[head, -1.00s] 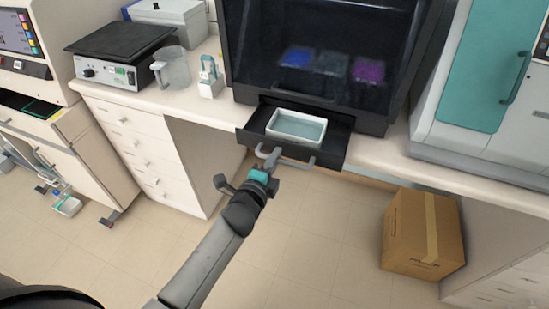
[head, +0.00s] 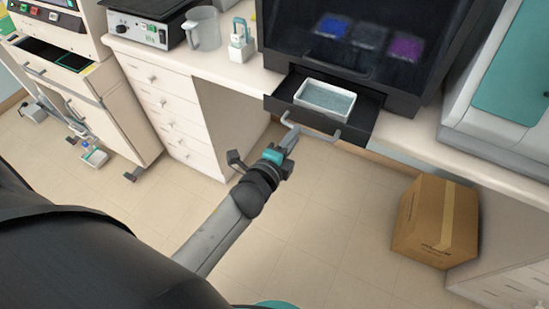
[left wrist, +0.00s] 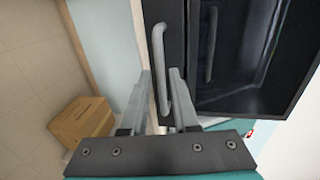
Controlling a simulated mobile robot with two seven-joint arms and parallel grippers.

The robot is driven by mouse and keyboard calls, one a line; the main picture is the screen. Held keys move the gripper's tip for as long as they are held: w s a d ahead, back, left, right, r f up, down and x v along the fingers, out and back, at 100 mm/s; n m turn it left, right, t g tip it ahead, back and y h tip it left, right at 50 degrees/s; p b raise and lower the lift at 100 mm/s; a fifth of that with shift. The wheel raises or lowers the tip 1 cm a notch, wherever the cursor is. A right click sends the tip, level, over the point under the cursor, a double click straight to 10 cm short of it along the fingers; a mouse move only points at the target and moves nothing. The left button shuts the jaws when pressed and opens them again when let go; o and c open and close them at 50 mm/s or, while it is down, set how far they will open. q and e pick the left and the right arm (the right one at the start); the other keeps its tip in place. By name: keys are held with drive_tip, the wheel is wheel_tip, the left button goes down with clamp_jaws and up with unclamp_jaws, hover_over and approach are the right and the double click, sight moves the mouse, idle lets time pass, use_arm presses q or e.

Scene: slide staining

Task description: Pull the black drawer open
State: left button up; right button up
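The black drawer (head: 348,132) stands pulled out from under the dark cabinet, with a white tray (head: 323,109) of pale liquid inside it. Its grey bar handle (head: 315,133) runs along the front and also shows in the left wrist view (left wrist: 159,50). My left gripper (head: 292,137) is at the left end of the handle, just in front of the drawer. In the left wrist view its two fingers (left wrist: 160,75) stand apart on either side of the bar, with gaps visible, so it looks open. My right gripper is not in view.
The dark cabinet (head: 410,102) with coloured trays behind its glass stands on the counter. A cardboard box (head: 430,222) sits on the floor at right. White drawers (head: 165,110) stand at left. The floor in front of the drawer is clear.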

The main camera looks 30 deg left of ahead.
use_arm(q)
drive_tip(key=v, duration=1)
drive_tip(key=shift+s, duration=0.4)
drive_tip(key=s+f+n+g+b, duration=0.1)
drive_tip(key=s+f+n+g, duration=0.15)
drive_tip(key=f, duration=0.75)
drive_tip(key=s+f+n+g+b, duration=0.1)
drive_tip(key=s+f+n+g, duration=0.2)
drive_tip(key=f, duration=0.6)
drive_tip(key=s+f+n+g+b, duration=0.1)
drive_tip(key=s+f+n+g, duration=0.2)
drive_tip(key=f, duration=0.7)
drive_tip(key=s+a+f+n+g+b, duration=0.1)
drive_tip(key=s+f+n+g, duration=0.2)
drive_tip(key=s+f, duration=0.5)
drive_tip(key=s+a+f+n+g+b, duration=0.1)
drive_tip(key=s+f+n+g+b, duration=0.1)
drive_tip(key=s+f, duration=0.6)
drive_tip(key=s+n+g, duration=0.1)
drive_tip(key=s+n, duration=0.1)
drive_tip(key=s, duration=0.3)
drive_tip(key=shift+s+a+y, duration=0.15)
drive_tip(key=shift+s+y, duration=0.15)
drive_tip(key=shift+s, duration=0.1)
